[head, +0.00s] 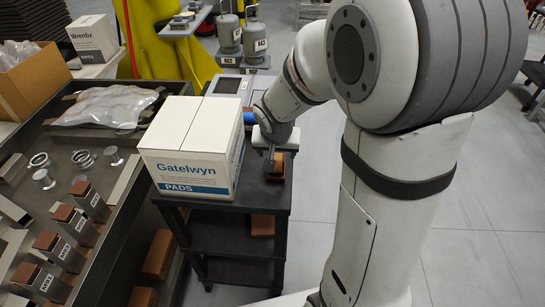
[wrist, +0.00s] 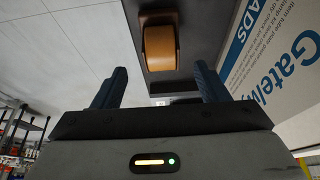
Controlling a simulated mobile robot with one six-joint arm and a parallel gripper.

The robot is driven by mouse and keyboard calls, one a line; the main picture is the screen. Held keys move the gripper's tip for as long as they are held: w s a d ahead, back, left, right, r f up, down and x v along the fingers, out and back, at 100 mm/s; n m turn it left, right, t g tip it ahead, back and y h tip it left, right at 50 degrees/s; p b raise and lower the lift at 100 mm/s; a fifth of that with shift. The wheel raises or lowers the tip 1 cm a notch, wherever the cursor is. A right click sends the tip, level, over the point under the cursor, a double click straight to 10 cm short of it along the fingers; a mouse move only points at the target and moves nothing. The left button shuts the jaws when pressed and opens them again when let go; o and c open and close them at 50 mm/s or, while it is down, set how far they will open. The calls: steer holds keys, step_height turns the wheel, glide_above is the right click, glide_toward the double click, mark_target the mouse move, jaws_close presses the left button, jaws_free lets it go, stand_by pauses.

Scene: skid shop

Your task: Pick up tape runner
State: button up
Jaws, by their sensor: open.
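The likely tape runner, an orange-brown roll in a darker brown body (wrist: 160,45), lies on the dark cart top, ahead of my fingertips in the wrist view. In the head view a brown piece (head: 279,170) shows on the cart top by the gripper, partly hidden by it. My gripper (wrist: 157,80) is open, with two dark blue fingers apart and nothing between them. The roll lies beyond the gap between the fingers, roughly centred. In the head view my gripper (head: 271,158) points down over the cart's right side.
A white Gatelwyn Pads box (head: 190,145) stands on the cart (head: 225,208), left of the gripper; it also shows at right in the wrist view (wrist: 275,60). Brown blocks (head: 262,225) lie on lower shelves. A bench with metal parts (head: 75,200) is at left.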

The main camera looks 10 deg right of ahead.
mark_target(276, 158)
steer(key=x, duration=0.7)
steer(key=shift+s+a+f, duration=0.1)
steer(key=shift+s, duration=0.05)
steer(key=c, duration=1.2)
step_height(276, 158, up, 10)
steer(key=shift+r+p, duration=0.1)
steer(key=shift+p, duration=0.55)
